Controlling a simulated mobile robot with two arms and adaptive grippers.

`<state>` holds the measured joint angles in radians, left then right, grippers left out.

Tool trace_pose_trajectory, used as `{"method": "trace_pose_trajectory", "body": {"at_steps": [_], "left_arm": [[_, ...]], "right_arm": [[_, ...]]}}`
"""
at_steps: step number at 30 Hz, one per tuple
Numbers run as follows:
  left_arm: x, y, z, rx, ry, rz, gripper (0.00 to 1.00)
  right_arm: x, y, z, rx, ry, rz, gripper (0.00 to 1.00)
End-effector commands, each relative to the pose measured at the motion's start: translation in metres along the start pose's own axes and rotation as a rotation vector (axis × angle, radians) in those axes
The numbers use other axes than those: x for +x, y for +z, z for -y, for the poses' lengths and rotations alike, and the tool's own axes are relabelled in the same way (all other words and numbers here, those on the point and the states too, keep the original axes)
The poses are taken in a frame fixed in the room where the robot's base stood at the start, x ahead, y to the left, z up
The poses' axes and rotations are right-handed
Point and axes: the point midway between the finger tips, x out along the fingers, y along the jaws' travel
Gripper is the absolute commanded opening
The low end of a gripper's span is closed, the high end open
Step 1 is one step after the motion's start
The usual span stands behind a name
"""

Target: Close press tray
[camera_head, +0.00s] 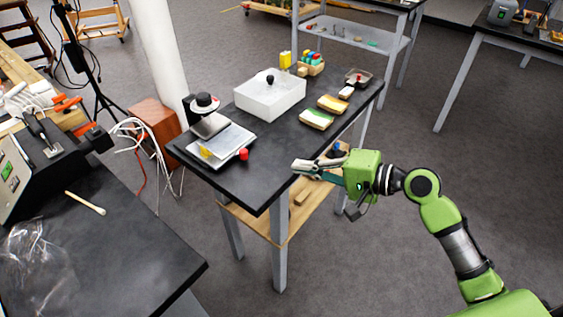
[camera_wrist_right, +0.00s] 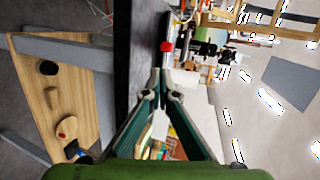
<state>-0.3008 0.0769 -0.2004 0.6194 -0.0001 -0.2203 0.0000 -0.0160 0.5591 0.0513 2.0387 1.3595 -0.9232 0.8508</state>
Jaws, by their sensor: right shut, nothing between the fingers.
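The press (camera_head: 204,104), with a round white and black top, stands at the near left part of the dark table. Its flat pale tray (camera_head: 224,145) sticks out at the front, with a yellow piece on it and a red knob (camera_head: 243,154) at its right front corner. The red knob also shows in the right wrist view (camera_wrist_right: 166,46). My right gripper (camera_head: 296,166) is shut and empty near the table's front edge, to the right of the knob and apart from it. Its fingertips meet in the wrist view (camera_wrist_right: 161,88). My left gripper is not in view.
On the dark table (camera_head: 262,184) are a white box (camera_head: 270,95) with a black knob, sponge-like blocks (camera_head: 317,119) and a wooden rack of colored bottles (camera_head: 311,64). A wooden lower shelf (camera_head: 268,226) sits under it. Another dark bench (camera_head: 130,235) stands at near left.

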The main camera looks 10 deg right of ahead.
Motion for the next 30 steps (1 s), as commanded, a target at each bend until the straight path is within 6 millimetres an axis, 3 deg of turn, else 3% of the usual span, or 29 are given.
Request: {"method": "trace_pose_trajectory", "body": {"at_steps": [16, 22, 30], "left_arm": [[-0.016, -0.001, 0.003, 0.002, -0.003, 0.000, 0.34], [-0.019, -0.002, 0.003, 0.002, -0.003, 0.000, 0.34], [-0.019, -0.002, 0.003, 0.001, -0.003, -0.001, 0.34]], "right_arm": [[0.106, 0.001, 0.009, 0.006, -0.005, 0.001, 0.00], [0.125, 0.001, 0.013, 0.006, -0.003, 0.000, 0.00], [0.129, 0.001, 0.013, 0.007, -0.002, 0.000, 0.00]]}}
